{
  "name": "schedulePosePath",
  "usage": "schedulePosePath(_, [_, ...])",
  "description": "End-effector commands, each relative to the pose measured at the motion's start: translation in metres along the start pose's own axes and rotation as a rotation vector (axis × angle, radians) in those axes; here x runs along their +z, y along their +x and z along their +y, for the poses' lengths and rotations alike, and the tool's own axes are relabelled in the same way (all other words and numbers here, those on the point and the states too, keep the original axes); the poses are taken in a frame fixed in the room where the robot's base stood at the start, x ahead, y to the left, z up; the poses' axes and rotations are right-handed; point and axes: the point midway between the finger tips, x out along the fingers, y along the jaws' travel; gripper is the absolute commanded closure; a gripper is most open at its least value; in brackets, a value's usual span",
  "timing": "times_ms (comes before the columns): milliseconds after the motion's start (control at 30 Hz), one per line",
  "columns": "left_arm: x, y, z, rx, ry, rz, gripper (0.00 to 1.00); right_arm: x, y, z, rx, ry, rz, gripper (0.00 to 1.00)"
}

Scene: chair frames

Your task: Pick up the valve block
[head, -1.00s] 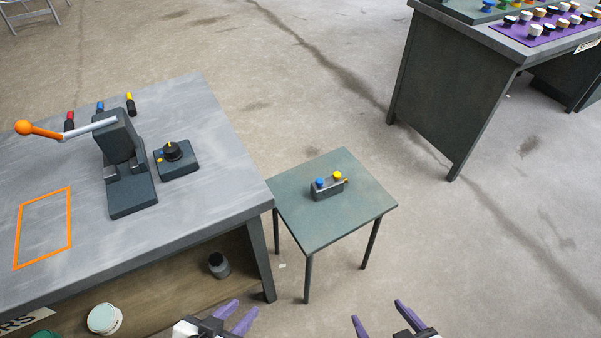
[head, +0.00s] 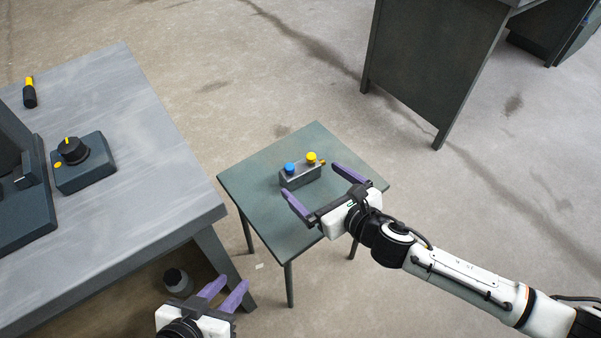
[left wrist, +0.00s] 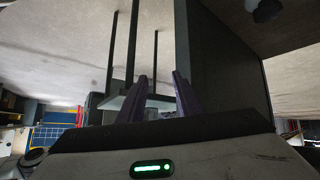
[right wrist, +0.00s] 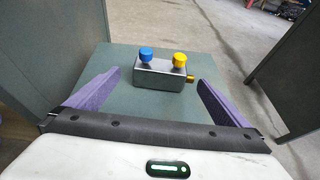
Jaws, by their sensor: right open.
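The valve block (head: 302,176) is a small grey metal block with a blue knob, a yellow knob and a brass stub at its right end. It stands on the small green table (head: 262,207). It also shows in the right wrist view (right wrist: 160,75), ahead of the fingers and between their lines. My right gripper (head: 310,188) is open and empty over the table's front part, with its purple fingers reaching toward the block's two ends. My left gripper (head: 228,288) is low beside the grey workbench, its two purple fingers apart and nothing seen between them.
The grey workbench (head: 150,140) stands at left with a knob box (head: 84,162) and a yellow-black handle (head: 29,92) on it. A dark bottle (head: 177,282) sits below its top. A dark desk (head: 430,65) stands at the back right. Open floor lies between.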

Motion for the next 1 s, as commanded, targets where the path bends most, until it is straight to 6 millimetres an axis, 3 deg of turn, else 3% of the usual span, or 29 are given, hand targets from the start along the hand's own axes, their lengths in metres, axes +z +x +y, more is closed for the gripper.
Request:
schedulePosePath(600, [0.002,0.010,0.002,0.012,-0.031,0.045,0.69,-0.004,0.073,-0.001,0.000,0.007,-0.001,0.00])
schedulePosePath(867, [0.006,0.007,0.003,0.013,-0.036,0.036,0.69,-0.003,0.076,-0.001,0.000,0.007,0.001,0.00])
schedulePosePath(1000, [0.006,0.007,0.004,0.013,-0.037,0.036,0.69,-0.003,0.076,-0.001,0.000,0.007,0.001,0.20])
